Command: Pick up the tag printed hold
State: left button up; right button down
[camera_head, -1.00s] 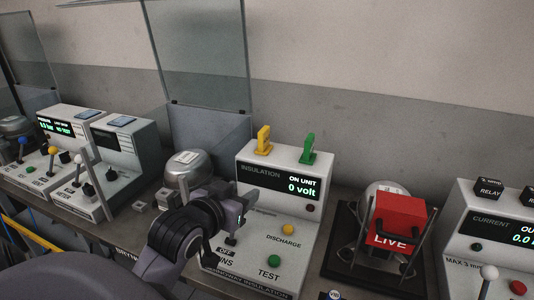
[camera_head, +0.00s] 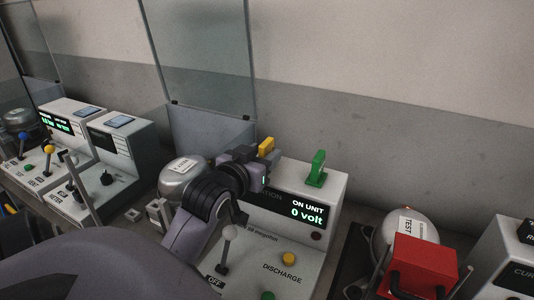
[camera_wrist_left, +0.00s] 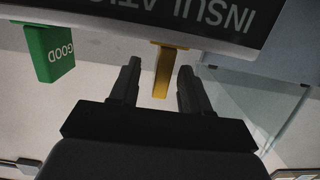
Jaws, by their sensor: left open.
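A yellow tag (camera_head: 266,146) stands on top of the insulation unit (camera_head: 325,200), partly hidden behind my left gripper (camera_head: 259,166). In the left wrist view the yellow tag (camera_wrist_left: 163,72) is edge-on between the two fingers of my left gripper (camera_wrist_left: 157,70), with gaps on both sides. The fingers are open and hold nothing. I cannot read any print on the yellow tag. A green tag (camera_head: 316,168) stands to its right on the same unit; in the left wrist view this green tag (camera_wrist_left: 50,55) reads GOOD. My right gripper is not in view.
A glass shield (camera_head: 200,60) rises behind and left of the unit. A silver compressor (camera_head: 180,180) is left of my wrist. A red block (camera_head: 424,264) and a compressor marked TEST (camera_head: 400,232) stand to the right. The space above the unit is free.

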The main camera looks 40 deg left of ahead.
aim_at(270, 148)
pick_arm(q)
jog(key=shift+p+x, duration=0.3)
jog(key=shift+x, duration=1.9)
jog(key=shift+a, duration=0.1)
jog(key=shift+c, duration=0.3)
grip_shut()
